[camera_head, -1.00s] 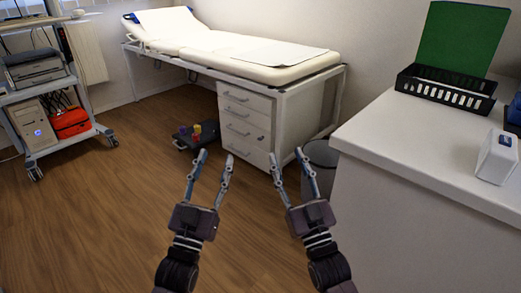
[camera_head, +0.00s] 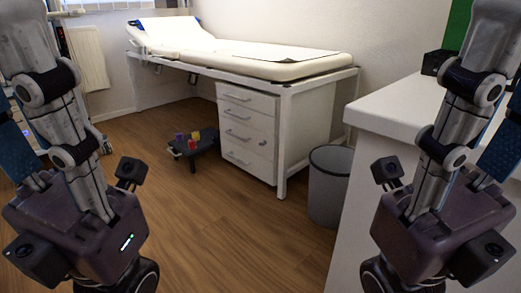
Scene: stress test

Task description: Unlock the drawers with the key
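A white drawer unit (camera_head: 249,133) with several drawers stands under the front end of the exam bed. Its drawers look shut. A small round dark mark, possibly a lock (camera_head: 262,142), is on the right side of a lower drawer front; I cannot tell if a key is in it. No key can be made out.
A low dark stool (camera_head: 205,142) with small coloured objects (camera_head: 187,140) stands left of the drawers. A grey bin (camera_head: 329,185) stands at their right, beside a white counter (camera_head: 385,105). The exam bed (camera_head: 265,58) overhangs the drawers. The wooden floor before the drawers is clear.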

